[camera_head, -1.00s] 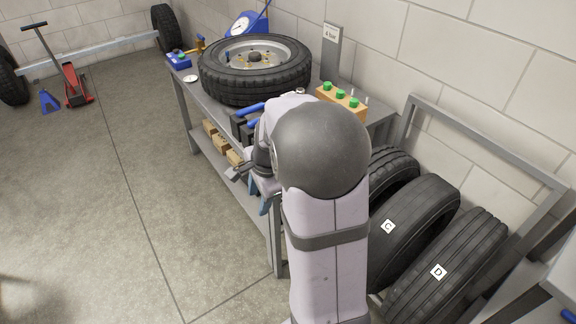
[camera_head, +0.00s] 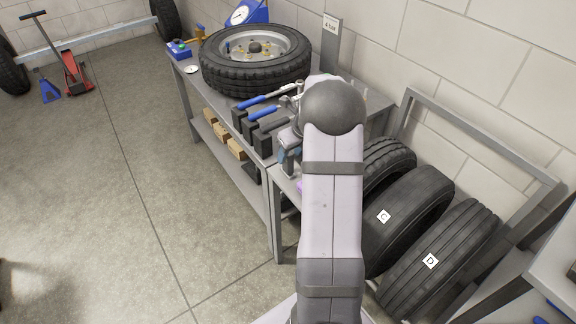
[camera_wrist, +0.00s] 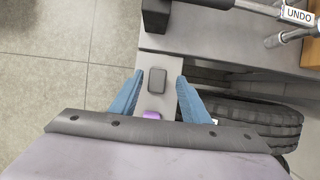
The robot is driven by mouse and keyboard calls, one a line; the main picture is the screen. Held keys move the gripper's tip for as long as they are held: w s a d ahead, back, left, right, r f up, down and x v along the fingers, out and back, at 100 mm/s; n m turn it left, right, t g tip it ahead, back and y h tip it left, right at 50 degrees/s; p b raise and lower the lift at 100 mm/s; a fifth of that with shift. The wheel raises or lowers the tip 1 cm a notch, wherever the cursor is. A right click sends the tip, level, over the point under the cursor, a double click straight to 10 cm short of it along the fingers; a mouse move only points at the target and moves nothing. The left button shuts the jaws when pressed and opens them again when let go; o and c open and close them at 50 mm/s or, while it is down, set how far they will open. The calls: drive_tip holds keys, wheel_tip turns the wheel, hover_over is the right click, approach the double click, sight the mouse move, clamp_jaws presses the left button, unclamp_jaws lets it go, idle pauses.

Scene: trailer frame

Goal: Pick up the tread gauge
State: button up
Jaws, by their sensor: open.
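In the wrist view, a small dark grey rounded block (camera_wrist: 157,81) lies on a narrow pale grey strip of surface, between and beyond my blue fingers. A small purple piece (camera_wrist: 152,115) lies nearer, partly cut off by my wrist's dark edge. I cannot tell surely which of these is the tread gauge. My gripper (camera_wrist: 159,75) is open, with one finger on each side of the strip and nothing visibly held. In the head view my arm hides most of the gripper; a bit of purple shows at the arm's left edge.
The workbench (camera_head: 187,88) carries a wheel (camera_head: 222,78), blue-handled tools (camera_head: 262,112) in black holders and a sign post (camera_head: 331,50). Tyres C (camera_head: 405,215) and D (camera_head: 450,250) lean in a rack at right. Open floor (camera_head: 120,190) lies left.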

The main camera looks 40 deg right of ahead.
sight(285, 163)
drive_tip(key=shift+a+x, duration=0.2)
drive_tip(key=shift+x, duration=3.1)
drive_tip(key=shift+s, duration=0.15)
clamp_jaws()
